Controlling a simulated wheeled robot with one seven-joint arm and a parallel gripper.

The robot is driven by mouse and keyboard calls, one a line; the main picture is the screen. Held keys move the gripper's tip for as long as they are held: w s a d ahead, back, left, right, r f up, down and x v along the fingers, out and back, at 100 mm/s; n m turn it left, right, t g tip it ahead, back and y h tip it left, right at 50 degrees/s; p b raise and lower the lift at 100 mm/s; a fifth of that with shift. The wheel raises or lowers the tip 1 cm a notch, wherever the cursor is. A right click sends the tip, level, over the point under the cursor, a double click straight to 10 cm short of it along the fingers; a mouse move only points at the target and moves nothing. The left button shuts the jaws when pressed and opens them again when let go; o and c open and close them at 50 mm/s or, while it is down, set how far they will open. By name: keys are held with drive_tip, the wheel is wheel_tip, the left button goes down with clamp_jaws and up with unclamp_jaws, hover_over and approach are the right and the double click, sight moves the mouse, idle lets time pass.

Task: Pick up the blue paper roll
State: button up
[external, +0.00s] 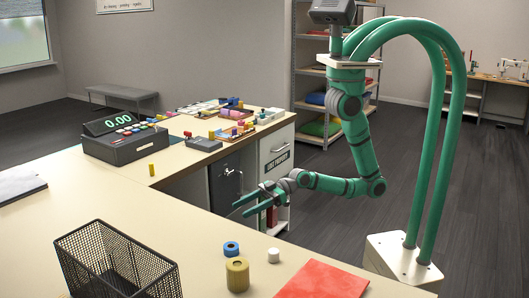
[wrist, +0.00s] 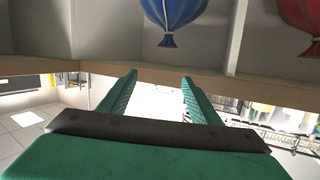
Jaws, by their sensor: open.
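The blue paper roll (external: 231,249) is a short blue cylinder with a hole in its top, standing upright on the cream counter (external: 190,222) in the external view. My gripper (external: 240,208) is above and behind it, near the counter's far edge, apart from it. Its two green fingers are spread with nothing between them. The wrist view also shows the open fingers (wrist: 158,92); I cannot make out the roll there.
A yellow roll (external: 237,275) stands just in front of the blue one, and a small white roll (external: 273,255) to its right. A red sheet (external: 323,281) lies right, a black mesh basket (external: 118,268) left. A cash register (external: 124,137) stands farther back.

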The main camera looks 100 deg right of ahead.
drive_tip(key=w+a+r+n+g+y, duration=0.2)
drive_tip(key=w+a+r+n+y, duration=0.2)
drive_tip(key=w+a+r, duration=0.5)
drive_tip(key=n+g+y, duration=0.1)
drive_tip(key=n+g, duration=0.3)
drive_tip(key=g, duration=0.1)
approach(233, 243)
drive_tip(key=shift+w+d+r, duration=0.2)
drive_tip(key=shift+w+d, duration=0.05)
drive_tip(key=shift+d, duration=0.3)
drive_tip(key=shift+w+d+r, duration=0.15)
drive_tip(key=shift+w+d, duration=0.1)
drive_tip(key=shift+d, duration=0.25)
drive_tip(key=shift+s+a+g, duration=0.2)
drive_tip(key=shift+a+g, duration=0.05)
drive_tip(key=shift+g, duration=0.05)
drive_tip(key=shift+a+f, duration=0.1)
drive_tip(key=shift+a, duration=0.15)
drive_tip(key=x, duration=0.5)
drive_tip(key=shift+s+a+x, duration=0.15)
drive_tip(key=shift+x, duration=1.15)
drive_tip(key=shift+s+a+x, duration=0.1)
drive_tip(key=shift+s+x, duration=0.05)
drive_tip(key=shift+x, duration=1.2)
drive_tip(key=c, duration=1.1)
